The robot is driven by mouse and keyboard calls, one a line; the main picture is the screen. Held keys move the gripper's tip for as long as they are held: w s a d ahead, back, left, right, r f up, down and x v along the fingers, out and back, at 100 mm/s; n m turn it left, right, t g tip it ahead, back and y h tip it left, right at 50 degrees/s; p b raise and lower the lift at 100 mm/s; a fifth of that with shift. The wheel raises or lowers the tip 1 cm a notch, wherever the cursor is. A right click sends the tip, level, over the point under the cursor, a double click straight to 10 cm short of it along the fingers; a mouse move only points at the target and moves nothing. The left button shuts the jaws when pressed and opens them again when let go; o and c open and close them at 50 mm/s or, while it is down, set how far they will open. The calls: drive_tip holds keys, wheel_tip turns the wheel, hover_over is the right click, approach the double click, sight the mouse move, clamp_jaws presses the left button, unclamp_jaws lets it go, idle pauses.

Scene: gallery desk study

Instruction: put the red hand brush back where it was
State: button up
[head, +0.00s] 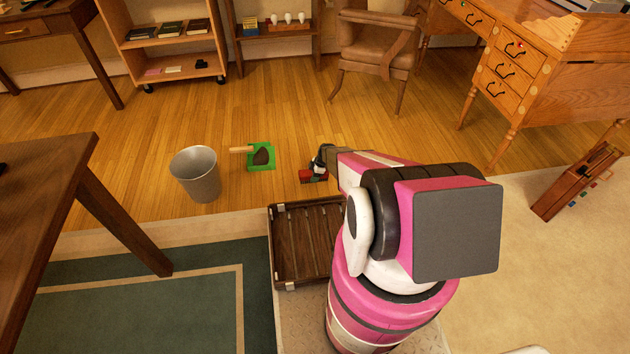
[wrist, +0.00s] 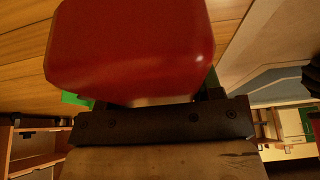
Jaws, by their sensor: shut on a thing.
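The red hand brush (head: 312,177) is held in my gripper (head: 318,168) in the head view, out over the wooden floor beyond the slatted wooden tray. In the wrist view the red brush (wrist: 130,50) fills the upper left, close to the camera, and hides most of the fingers. My gripper is shut on it. I cannot tell how far the brush is above the floor. The green dustpan (head: 268,150) with a wooden handle lies on the floor just left of the brush, apart from it in the head view.
A grey metal bin (head: 197,176) stands left of the dustpan. The slatted wooden tray (head: 274,250) is near me, below the gripper. A dark table (head: 60,170) is at left. A wooden desk (head: 540,80) and a brown case (head: 578,185) are at right. Floor behind the dustpan is clear.

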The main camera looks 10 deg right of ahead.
drive_tip(key=shift+w+d+f, duration=0.35)
drive_tip(key=shift+d+f, duration=0.05)
drive_tip(key=shift+d, duration=0.15)
drive_tip(key=shift+f, duration=1.95)
drive_tip(key=shift+f, duration=0.15)
drive_tip(key=o, duration=0.9)
